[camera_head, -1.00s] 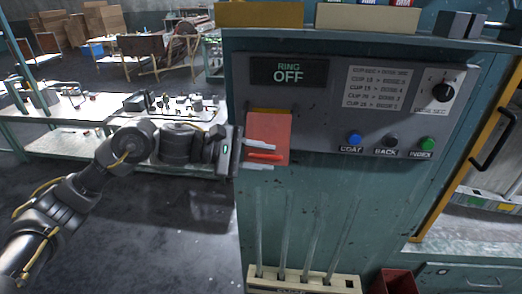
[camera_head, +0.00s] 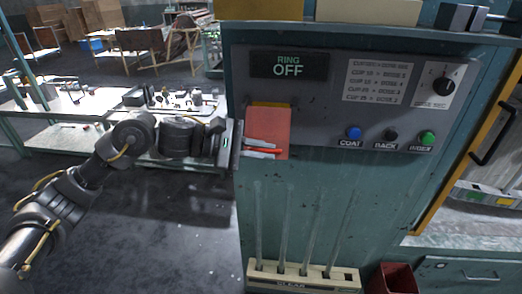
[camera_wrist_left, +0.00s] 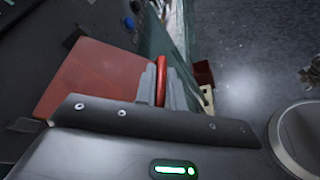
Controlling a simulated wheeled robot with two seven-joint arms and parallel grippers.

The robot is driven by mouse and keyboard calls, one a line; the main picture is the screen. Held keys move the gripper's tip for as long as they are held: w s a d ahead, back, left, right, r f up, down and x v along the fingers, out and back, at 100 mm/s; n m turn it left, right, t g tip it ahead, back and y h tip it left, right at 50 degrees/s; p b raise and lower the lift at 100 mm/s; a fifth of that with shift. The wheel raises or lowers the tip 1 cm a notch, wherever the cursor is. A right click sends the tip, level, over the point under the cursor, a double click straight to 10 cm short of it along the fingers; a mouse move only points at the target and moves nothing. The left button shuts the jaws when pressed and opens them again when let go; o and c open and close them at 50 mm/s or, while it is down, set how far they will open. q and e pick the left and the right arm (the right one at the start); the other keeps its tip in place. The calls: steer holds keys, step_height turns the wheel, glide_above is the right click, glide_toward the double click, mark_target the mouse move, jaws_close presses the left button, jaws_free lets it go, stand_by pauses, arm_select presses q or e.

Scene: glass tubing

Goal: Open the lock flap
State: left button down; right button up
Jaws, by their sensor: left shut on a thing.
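The lock flap (camera_head: 268,127) is a red plate on the grey control panel, below the "RING OFF" display. It hangs flat over the panel's lower left part, with a yellow strip along its top edge. A bright red bar handle (camera_wrist_left: 161,80) stands out at its lower edge. My left gripper (camera_head: 262,149) comes in from the left at the flap's lower part. In the left wrist view its two grey fingers (camera_wrist_left: 161,88) lie on both sides of the red handle and are shut on it. What is behind the flap is hidden. My right gripper is not in view.
The grey panel (camera_head: 330,135) carries blue, black and green buttons and a dose dial (camera_head: 444,86). Below, a cream rack (camera_head: 303,278) holds several glass rods upright, with a dark red bin (camera_head: 393,280) beside it. Open floor lies to the left.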

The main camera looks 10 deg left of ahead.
arm_select(q)
steer(key=shift+s+r+n+g+b, duration=0.4)
steer(key=shift+r+n+b, duration=0.05)
steer(key=shift+r+n, duration=0.1)
steer(key=shift+s+r+n+g+y+b, duration=0.1)
steer(key=shift+s+r+n+g+b, duration=0.25)
steer(key=shift+r+n, duration=0.4)
steer(key=shift+s+r+n+g+y+b, duration=0.15)
steer(key=shift+r+n+g, duration=0.35)
steer(key=shift+r, duration=0.45)
steer(key=shift+s+r+n+g+y+b, duration=0.1)
steer(key=shift+s+r+n+g, duration=0.2)
steer(key=shift+r+n, duration=0.45)
steer(key=shift+r, duration=0.1)
